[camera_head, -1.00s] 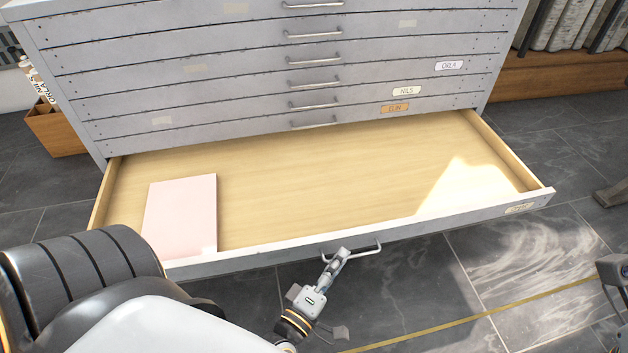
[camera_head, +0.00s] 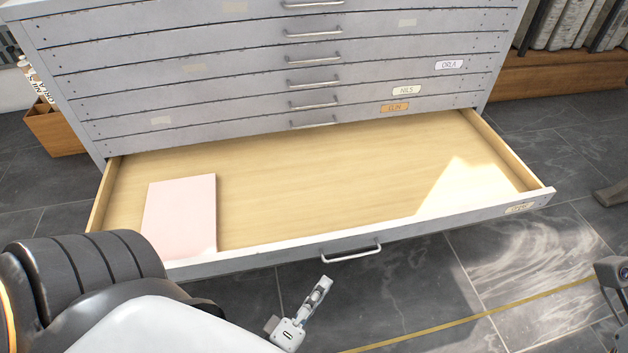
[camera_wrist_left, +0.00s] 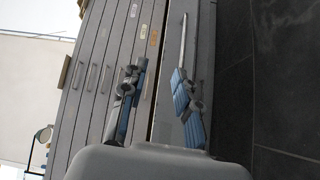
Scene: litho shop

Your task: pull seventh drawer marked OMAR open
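The lowest drawer in view stands pulled well out of the grey flat-file cabinet. Its front (camera_head: 445,217) has a bar handle (camera_head: 352,251) and a small label (camera_head: 519,208) at its right end, too small to read surely. A pink sheet or folder (camera_head: 182,215) lies at the left inside the drawer. My left gripper (camera_head: 322,285) is below and left of the handle, apart from it and empty. In the left wrist view its two blue-padded fingers (camera_wrist_left: 160,103) are spread apart.
Closed drawers (camera_head: 270,85) are above, with labels reading ORLA (camera_head: 449,65), NILS (camera_head: 406,90) and ELIN (camera_head: 394,107). A wooden box (camera_head: 58,130) stands at left. Dark floor tiles (camera_head: 420,285) are clear in front. A dark part of mine (camera_head: 612,272) shows at the right edge.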

